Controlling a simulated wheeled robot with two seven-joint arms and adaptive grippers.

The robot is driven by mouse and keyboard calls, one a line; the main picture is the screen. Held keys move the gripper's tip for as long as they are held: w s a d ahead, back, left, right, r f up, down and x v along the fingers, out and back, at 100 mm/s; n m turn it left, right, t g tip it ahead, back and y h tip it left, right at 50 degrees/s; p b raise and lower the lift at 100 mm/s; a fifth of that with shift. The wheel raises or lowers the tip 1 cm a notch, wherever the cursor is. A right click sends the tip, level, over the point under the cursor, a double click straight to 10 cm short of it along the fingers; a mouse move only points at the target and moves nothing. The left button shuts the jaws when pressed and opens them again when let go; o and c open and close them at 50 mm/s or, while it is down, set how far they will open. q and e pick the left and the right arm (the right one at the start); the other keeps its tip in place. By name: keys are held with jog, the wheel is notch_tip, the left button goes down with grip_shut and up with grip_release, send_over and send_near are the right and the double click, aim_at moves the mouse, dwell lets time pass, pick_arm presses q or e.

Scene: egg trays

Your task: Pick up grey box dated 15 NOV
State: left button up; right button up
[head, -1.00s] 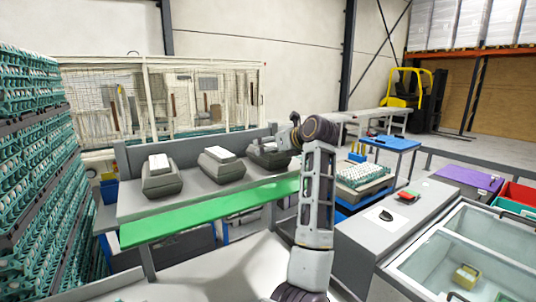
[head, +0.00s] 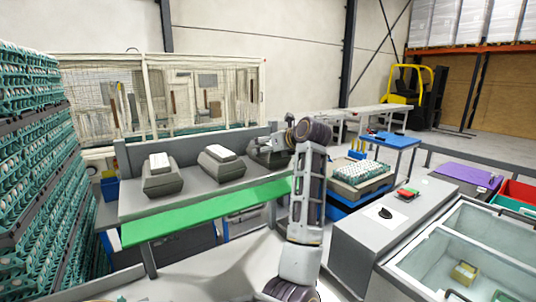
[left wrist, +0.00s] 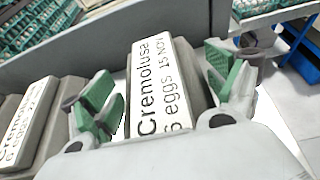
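The grey box dated 15 NOV (left wrist: 184,62) fills the middle of the left wrist view. Its white label reads "Cremolusa 6 eggs 15 NOV". My left gripper (left wrist: 163,92) is open, with a green-padded finger on either side of this box. I cannot tell whether the pads touch it. In the head view my left gripper (head: 280,142) is over the rightmost of three grey boxes (head: 262,158) and partly hides it. The middle box (head: 222,168) and left box (head: 162,182) stand apart on the same grey table. My right gripper is not in view.
A green strip (head: 205,212) runs along the table's front (head: 130,205), and a low grey wall backs it. An egg tray (head: 362,190) stands to the right. Stacked egg trays (head: 40,170) rise at the far left. A glass-topped case (head: 455,255) is at the lower right.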

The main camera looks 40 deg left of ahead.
pick_arm(q)
jog(key=c, duration=0.6)
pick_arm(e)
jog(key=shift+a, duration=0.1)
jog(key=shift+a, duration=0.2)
pick_arm(q)
jog(key=shift+r, duration=0.2)
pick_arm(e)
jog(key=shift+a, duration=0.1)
pick_arm(q)
jog(key=shift+r, duration=0.8)
jog(key=shift+r+b, duration=0.55)
jog(key=shift+r, duration=3.45)
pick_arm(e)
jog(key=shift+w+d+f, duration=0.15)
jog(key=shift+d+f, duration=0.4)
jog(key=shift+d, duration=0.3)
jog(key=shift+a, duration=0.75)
